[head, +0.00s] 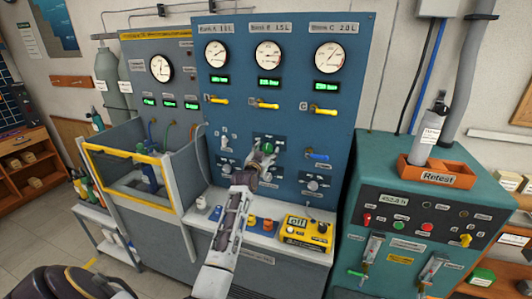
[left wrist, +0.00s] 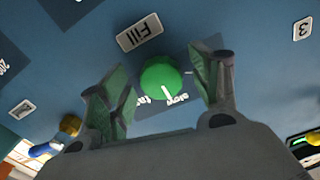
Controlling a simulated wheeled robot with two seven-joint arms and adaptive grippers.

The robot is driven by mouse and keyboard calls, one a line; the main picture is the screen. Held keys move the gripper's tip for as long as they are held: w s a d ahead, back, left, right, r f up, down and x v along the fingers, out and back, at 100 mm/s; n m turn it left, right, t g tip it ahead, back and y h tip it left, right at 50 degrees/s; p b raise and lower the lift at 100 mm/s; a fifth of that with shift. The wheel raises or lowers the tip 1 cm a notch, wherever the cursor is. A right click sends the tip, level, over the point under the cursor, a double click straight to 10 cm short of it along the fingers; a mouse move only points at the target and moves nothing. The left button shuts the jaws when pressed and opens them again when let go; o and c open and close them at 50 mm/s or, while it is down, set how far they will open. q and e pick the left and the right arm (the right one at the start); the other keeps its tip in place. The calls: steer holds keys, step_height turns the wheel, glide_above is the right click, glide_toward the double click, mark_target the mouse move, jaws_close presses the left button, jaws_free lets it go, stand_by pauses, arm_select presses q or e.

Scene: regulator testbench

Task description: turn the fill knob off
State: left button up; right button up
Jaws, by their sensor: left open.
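The green round fill knob (head: 267,147) is on the blue panel, below the middle gauge column. In the left wrist view the fill knob (left wrist: 158,79) has a white pointer line slanting down and slightly right in the picture. A "Fill" label (left wrist: 139,32) is beside it. My left gripper (head: 257,158) is at the panel, just in front of the knob, and hides part of its plate. In the left wrist view, its open fingers (left wrist: 163,80) stand on either side of the knob, with visible gaps. I cannot tell the fingertips' depth.
Yellow valve handles (head: 264,104) and gauges are above the knob; a blue handle (head: 317,155) is to its right. Below, a ledge carries small parts and a yellow device (head: 307,233). A teal cabinet (head: 385,160) stands at the right, a yellow-framed enclosure (head: 128,151) at the left.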

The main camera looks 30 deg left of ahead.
arm_select(q)
steer(key=shift+c, duration=0.4)
steer(key=c, duration=0.9)
steer(key=shift+c, duration=0.2)
arm_select(e)
steer(key=shift+d, duration=0.5)
